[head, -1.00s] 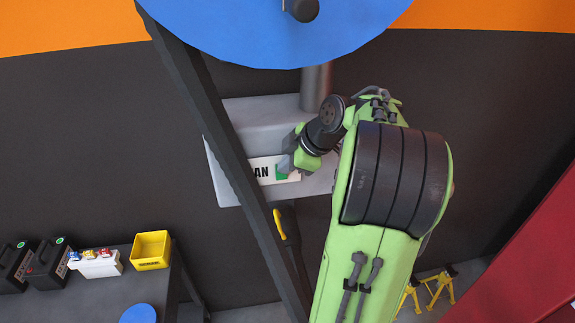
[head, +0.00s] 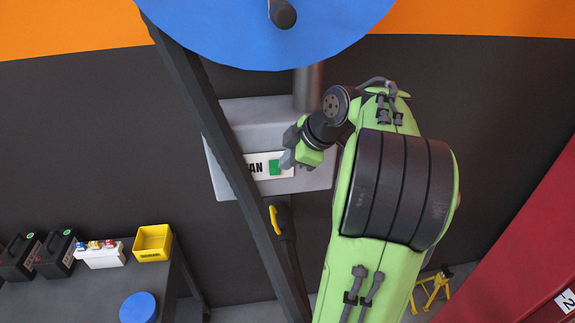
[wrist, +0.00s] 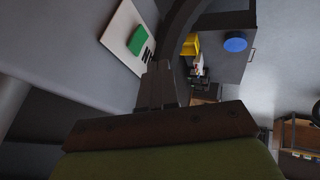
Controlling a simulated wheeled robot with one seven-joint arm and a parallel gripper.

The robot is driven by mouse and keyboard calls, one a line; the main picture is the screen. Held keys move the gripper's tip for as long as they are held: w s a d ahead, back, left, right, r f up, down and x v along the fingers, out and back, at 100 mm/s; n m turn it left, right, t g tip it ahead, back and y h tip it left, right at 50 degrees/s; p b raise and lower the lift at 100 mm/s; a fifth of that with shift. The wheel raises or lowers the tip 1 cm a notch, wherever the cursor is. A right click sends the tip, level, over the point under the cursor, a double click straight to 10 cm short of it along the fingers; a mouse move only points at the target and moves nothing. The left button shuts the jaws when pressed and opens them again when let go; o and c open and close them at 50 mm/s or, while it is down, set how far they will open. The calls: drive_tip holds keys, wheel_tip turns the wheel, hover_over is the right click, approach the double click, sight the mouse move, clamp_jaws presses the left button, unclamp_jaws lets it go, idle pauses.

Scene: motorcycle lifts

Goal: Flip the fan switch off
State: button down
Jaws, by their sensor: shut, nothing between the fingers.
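The fan switch is a green rocker (head: 275,167) on a white plate lettered "AN", its first letter hidden behind a dark post. The plate (head: 257,166) sits on a grey wall box (head: 232,113). In the wrist view the green rocker (wrist: 138,41) shows on its white plate (wrist: 118,37), beyond the fingertips. My gripper (head: 287,160) is shut and empty, its tips at the right edge of the rocker in the head view. The wrist view shows the fingers (wrist: 160,85) below and right of the rocker. Whether they touch it I cannot tell.
A dark slanted post (head: 215,120) crosses in front of the box's left side. A blue disc (head: 265,35) hangs above. A bench at lower left holds a yellow bin (head: 152,243), black cases (head: 55,253) and a blue round object (head: 138,307). A red panel (head: 520,250) stands right.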

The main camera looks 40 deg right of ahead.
drive_tip(key=w+p+v, duration=0.1)
drive_tip(key=p+v, duration=0.1)
drive_tip(key=v, duration=0.4)
drive_tip(key=shift+d+r, duration=0.35)
drive_tip(key=shift+r, duration=0.3)
drive_tip(key=shift+s, duration=0.15)
